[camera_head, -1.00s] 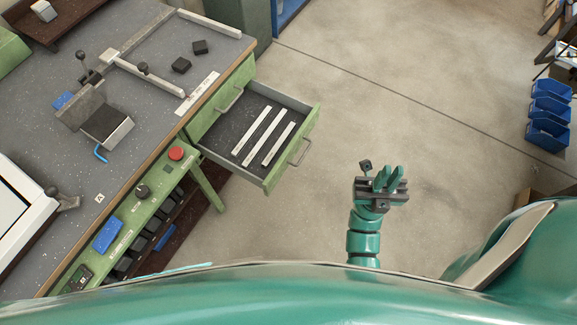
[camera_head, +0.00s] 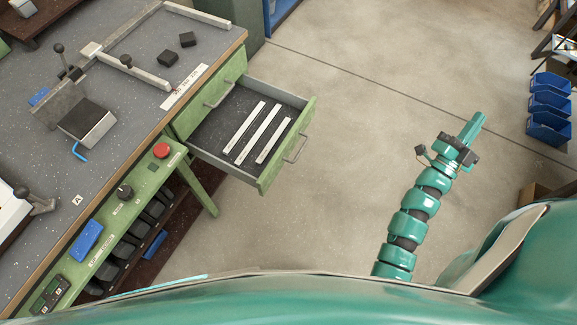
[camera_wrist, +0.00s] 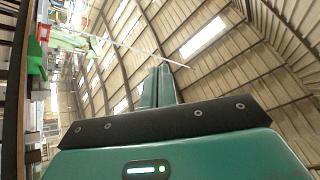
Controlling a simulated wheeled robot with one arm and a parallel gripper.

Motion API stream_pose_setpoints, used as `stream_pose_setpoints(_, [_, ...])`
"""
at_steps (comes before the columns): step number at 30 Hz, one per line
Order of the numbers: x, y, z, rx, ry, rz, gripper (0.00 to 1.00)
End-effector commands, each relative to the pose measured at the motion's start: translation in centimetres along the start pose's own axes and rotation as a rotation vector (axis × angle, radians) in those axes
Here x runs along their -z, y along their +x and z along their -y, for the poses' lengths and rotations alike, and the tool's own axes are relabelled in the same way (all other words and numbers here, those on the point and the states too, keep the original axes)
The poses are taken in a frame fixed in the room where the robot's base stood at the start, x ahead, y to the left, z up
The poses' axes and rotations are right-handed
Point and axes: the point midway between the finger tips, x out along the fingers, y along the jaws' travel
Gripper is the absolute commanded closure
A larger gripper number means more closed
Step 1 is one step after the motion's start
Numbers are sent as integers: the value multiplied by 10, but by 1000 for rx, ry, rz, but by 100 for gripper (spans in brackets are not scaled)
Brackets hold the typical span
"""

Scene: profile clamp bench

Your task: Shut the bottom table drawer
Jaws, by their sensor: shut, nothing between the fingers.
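The bottom table drawer (camera_head: 231,168) is pulled out from the green bench in the head view. It has a green front with a bar handle (camera_head: 297,148) and a dark floor with three pale strips (camera_head: 256,133) lying in it. Another drawer front with a handle (camera_head: 219,96) sits above it, flush with the bench. My gripper (camera_head: 476,122) is shut and empty, well to the right of the drawer over bare floor, touching nothing. In the wrist view its two fingers (camera_wrist: 158,86) are together and point up toward the roof.
The grey bench top (camera_head: 100,153) carries a clamp fixture, dark blocks (camera_head: 187,40) and a red button (camera_head: 161,151) on its front panel. Blue bins (camera_head: 549,105) stand at the far right. The floor (camera_head: 350,110) between drawer and gripper is clear.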

Motion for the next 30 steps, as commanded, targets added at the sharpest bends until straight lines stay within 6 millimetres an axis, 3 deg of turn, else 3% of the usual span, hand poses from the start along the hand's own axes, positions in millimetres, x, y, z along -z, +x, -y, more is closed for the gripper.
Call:
stream_pose_setpoints(4, [-54,-2,-8,-45,125,239,100])
stream_pose_setpoints(8, [-102,-16,1,-63,238,466,100])
stream_pose_setpoints(14, [-165,-60,40,-52,404,828,100])
stream_pose_setpoints(18, [-197,-107,75,-28,503,1098,100])
stream_pose_setpoints(24, [-217,-192,124,20,603,1496,100])
stream_pose_setpoints(30, [-210,-274,152,49,639,1854,100])
